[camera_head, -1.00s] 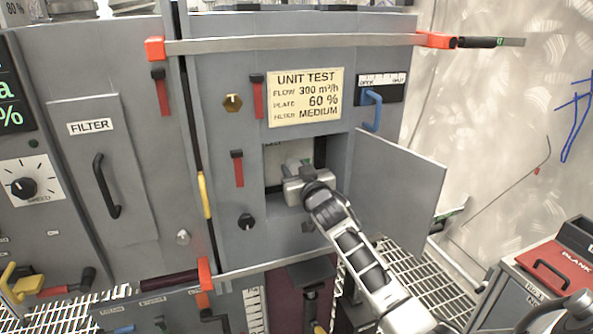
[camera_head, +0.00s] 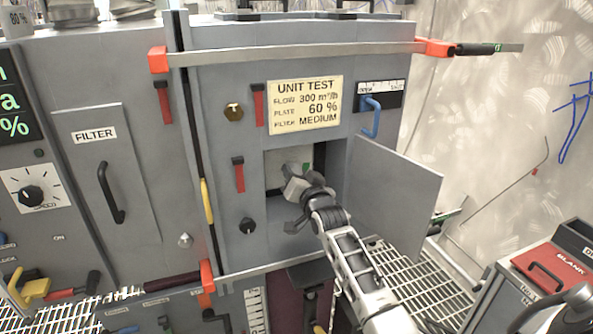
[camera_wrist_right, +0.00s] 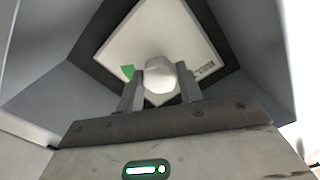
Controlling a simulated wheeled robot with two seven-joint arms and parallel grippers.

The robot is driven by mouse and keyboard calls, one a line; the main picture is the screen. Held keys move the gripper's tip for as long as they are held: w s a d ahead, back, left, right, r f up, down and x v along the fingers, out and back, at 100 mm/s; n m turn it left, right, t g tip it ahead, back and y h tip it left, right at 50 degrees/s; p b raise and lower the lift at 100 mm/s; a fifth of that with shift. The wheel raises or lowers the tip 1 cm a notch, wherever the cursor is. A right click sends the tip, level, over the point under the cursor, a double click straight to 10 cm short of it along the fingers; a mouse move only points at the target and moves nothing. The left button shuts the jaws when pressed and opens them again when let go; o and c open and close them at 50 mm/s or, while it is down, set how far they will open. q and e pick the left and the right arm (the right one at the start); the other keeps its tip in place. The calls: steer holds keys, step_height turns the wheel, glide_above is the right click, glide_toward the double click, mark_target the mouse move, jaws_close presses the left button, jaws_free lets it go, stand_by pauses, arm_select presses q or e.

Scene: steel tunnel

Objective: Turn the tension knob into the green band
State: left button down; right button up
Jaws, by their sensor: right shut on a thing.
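The tension knob (camera_wrist_right: 160,78) is a pale, faceted knob on a white plate (camera_wrist_right: 185,35) inside a recess. A small green patch (camera_wrist_right: 128,72) lies on the plate, left of the knob in the wrist view. My right gripper (camera_wrist_right: 160,84) is shut on the knob, with one finger on each side. In the head view my right gripper (camera_head: 297,184) reaches into the recess in the grey cabinet, tilted, and hides the knob. A bit of the green shows beside it. I cannot make out a pointer on the knob. My left gripper is not in view.
An open grey door (camera_head: 395,190) stands just right of my right arm. A yellow UNIT TEST sign (camera_head: 305,103) is above the recess, with a blue handle (camera_head: 371,116) to its right. A black knob (camera_head: 247,226) and red levers are at the left.

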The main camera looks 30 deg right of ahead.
steer(key=m+p, duration=0.1)
steer(key=m, duration=0.4)
steer(key=shift+m, duration=0.3)
stand_by(0.4)
steer(key=o, duration=1)
steer(key=v, duration=1.6)
